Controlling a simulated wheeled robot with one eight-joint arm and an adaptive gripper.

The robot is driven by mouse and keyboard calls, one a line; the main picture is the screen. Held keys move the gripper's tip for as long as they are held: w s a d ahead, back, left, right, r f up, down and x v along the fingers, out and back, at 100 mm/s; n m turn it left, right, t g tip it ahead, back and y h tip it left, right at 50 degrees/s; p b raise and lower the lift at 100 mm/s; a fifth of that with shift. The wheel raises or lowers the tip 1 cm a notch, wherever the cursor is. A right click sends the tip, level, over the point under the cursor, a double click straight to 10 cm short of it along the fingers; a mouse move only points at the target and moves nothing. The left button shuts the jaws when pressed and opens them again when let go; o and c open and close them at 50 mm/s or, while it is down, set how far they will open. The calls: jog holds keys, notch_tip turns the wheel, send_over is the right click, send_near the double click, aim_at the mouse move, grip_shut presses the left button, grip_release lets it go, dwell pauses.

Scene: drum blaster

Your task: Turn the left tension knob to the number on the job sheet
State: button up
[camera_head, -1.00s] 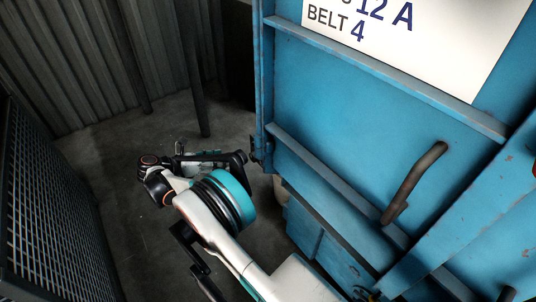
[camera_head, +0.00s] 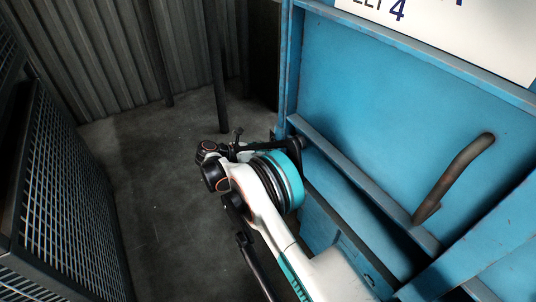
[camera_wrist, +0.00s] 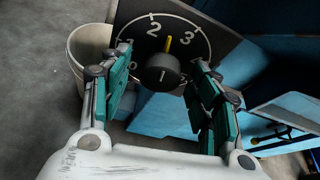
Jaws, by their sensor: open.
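My gripper (camera_wrist: 168,75) is open in the wrist view, one teal-padded finger on each side of the knob. I cannot tell whether they touch it. The fingers hide parts of the dial's sides. In the head view my gripper (camera_head: 238,145) is by the blue machine's left edge; the knob is hidden there. The white sheet (camera_head: 480,35) is cut off at the top; "4" shows.
The blue machine (camera_head: 370,110) fills the right side, with a dark bent handle (camera_head: 455,178) sticking out. A mesh guard (camera_head: 75,190) stands at left. A pale bucket (camera_wrist: 88,48) is behind the left finger. Bare floor (camera_head: 165,200) lies between guard and machine.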

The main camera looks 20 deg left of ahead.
jog(key=shift+c, duration=0.2)
jog(key=c, duration=1)
jog(key=shift+m, duration=0.3)
jog(key=shift+s+d+f+m+t+y, duration=0.15)
jog(key=shift+m+t+y, duration=0.65)
jog(key=shift+m, duration=0.85)
jog(key=shift+s+d+m+t+y, duration=0.1)
jog(key=shift+m+t+y, duration=0.5)
jog(key=shift+m+t, duration=0.7)
jog(key=shift+s+d+f+m+t+y, duration=0.15)
jog(key=shift+m+t+y, duration=0.5)
jog(key=shift+m, duration=1.3)
jog(key=shift+w, duration=0.1)
